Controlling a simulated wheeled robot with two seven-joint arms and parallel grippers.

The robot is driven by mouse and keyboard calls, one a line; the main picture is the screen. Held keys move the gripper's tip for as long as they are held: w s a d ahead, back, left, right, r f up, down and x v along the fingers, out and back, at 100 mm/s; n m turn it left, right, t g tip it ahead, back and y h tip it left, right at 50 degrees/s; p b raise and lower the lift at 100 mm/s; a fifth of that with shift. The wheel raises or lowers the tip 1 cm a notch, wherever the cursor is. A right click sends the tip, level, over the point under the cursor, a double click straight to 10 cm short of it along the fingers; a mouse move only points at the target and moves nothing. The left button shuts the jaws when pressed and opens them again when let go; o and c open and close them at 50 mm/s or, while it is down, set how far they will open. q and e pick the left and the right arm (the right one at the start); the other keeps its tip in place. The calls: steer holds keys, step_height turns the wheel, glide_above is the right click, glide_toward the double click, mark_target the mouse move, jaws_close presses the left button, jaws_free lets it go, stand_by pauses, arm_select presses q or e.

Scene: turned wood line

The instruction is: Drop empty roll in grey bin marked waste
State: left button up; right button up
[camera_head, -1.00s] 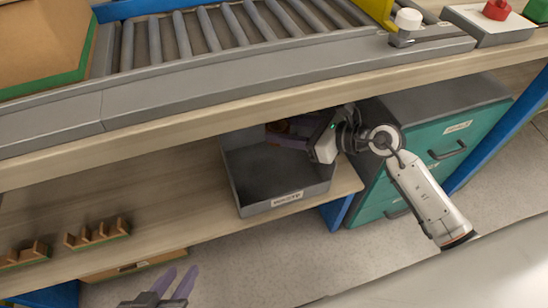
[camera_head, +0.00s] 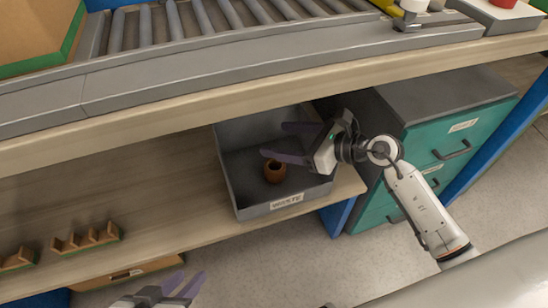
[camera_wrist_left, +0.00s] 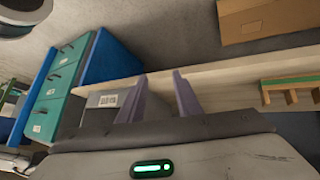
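The grey bin (camera_head: 240,196) with its WASTE label stands on the lower shelf in the head view. The empty roll (camera_head: 274,172), a short brown tube, is inside the bin, apart from both fingers. My right gripper (camera_head: 282,143) is open and empty over the bin, its purple fingers spread above and beside the roll. My left gripper (camera_head: 182,284) is open and empty at the bottom of the head view, below the shelf front. Its fingers also show in the left wrist view (camera_wrist_left: 164,97), with the labelled grey bin (camera_wrist_left: 92,101) beyond them.
The roller conveyor (camera_head: 200,25) and its bench edge (camera_head: 200,118) run above the bin. A teal drawer cabinet (camera_head: 440,140) stands to the right. Notched wooden racks (camera_head: 88,239) sit on the shelf's left. The shelf between racks and bin is clear.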

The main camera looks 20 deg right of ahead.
arm_select(q)
steer(key=shift+s+a+r+n+t+p, duration=0.15)
steer(key=shift+a+r+n+t+p, duration=0.4)
steer(key=shift+p, duration=0.55)
arm_select(e)
steer(key=v, duration=1)
steer(key=shift+d+r, duration=0.1)
